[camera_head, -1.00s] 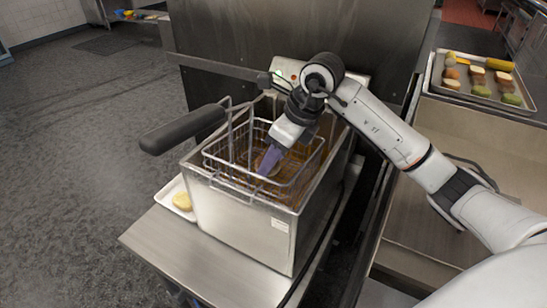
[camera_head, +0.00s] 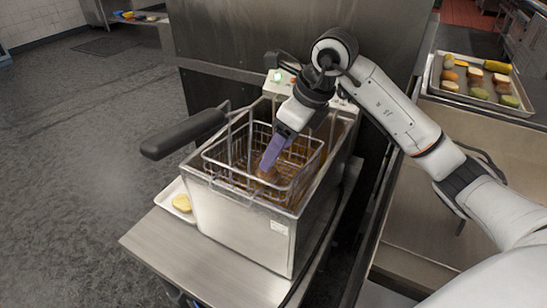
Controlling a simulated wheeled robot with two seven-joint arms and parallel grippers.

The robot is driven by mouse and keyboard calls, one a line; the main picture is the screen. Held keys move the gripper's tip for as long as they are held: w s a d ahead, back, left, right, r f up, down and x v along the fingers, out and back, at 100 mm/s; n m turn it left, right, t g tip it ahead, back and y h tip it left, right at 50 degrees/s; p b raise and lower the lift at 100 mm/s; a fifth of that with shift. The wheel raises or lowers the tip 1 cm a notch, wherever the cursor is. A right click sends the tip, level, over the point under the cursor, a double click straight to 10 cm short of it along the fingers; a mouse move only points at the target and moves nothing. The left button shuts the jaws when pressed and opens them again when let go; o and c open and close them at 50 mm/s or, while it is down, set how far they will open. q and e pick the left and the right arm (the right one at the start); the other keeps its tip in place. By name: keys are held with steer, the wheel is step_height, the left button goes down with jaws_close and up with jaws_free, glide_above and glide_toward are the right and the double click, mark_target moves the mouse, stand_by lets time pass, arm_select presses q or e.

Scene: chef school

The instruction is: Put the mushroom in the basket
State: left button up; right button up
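The wire fryer basket (camera_head: 223,174) sits in the steel fryer, its black handle sticking out to the left. My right gripper (camera_head: 265,167) reaches down into the basket from above, its purple fingers pointing down and slightly left. A small brownish thing, perhaps the mushroom (camera_head: 267,174), shows at the fingertips, low inside the basket. The fingers are seen nearly edge-on, so I cannot tell whether they are shut on it or apart from it. My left gripper is not in view.
The metal fryer (camera_head: 240,228) stands on a steel counter (camera_head: 190,262). A small white tray (camera_head: 168,194) with a yellow round piece (camera_head: 182,203) lies left of it. A food tray (camera_head: 436,84) with several items stands at the back right.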

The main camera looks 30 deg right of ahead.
steer(key=v, duration=0.7)
steer(key=shift+s+r, duration=0.15)
steer(key=shift+r, duration=0.15)
